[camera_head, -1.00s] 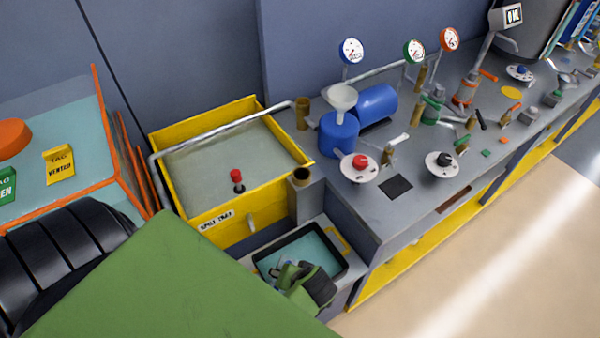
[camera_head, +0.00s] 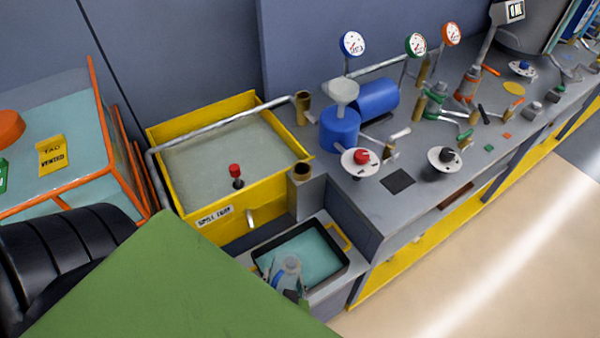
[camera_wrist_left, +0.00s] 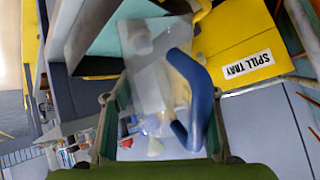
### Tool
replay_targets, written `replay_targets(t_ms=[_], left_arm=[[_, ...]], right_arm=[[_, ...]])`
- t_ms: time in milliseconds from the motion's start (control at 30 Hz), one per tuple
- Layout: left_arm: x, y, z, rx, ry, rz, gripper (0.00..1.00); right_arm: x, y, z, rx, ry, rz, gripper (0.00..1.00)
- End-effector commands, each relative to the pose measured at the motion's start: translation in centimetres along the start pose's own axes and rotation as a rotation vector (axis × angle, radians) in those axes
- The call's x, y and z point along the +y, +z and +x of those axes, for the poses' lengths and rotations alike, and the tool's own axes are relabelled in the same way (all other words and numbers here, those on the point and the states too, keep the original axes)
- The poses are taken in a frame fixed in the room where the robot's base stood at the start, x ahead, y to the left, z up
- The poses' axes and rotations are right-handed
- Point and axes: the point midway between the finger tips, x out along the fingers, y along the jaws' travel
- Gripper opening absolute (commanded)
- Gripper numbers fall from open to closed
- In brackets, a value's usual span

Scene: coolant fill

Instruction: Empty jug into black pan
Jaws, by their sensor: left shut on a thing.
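The black pan (camera_head: 342,272) sits on a low grey shelf in the lower middle of the head view, with teal liquid inside. The jug (camera_head: 290,267) is translucent grey with a blue handle and shows over the pan's near left part. In the wrist view the jug (camera_wrist_left: 150,75) spans the space between the fingers, its blue handle on the right. My left gripper (camera_wrist_left: 158,115) is shut on the jug. In the head view, my green arm link hides most of this gripper (camera_head: 284,284). I cannot tell the jug's exact tilt or contents. My right gripper is not in view.
A yellow spill tray (camera_head: 231,213) stands behind and left of the pan. A grey bench (camera_head: 400,205) to the right carries a blue tank (camera_head: 339,132) with a funnel, valves and gauges. A grey post (camera_head: 306,192) rises behind the pan. The floor at right is clear.

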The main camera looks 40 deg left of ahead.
Motion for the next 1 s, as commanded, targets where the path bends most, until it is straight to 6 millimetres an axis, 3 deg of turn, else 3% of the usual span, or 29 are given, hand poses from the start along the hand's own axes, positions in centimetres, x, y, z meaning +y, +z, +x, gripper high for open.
replay_targets(t_ms=[1000], left_arm=[[-1.1, 2.1, -2.7, 0.519, 0.007, -0.225, 0.15]], right_arm=[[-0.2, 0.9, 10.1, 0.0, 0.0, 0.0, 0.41]])
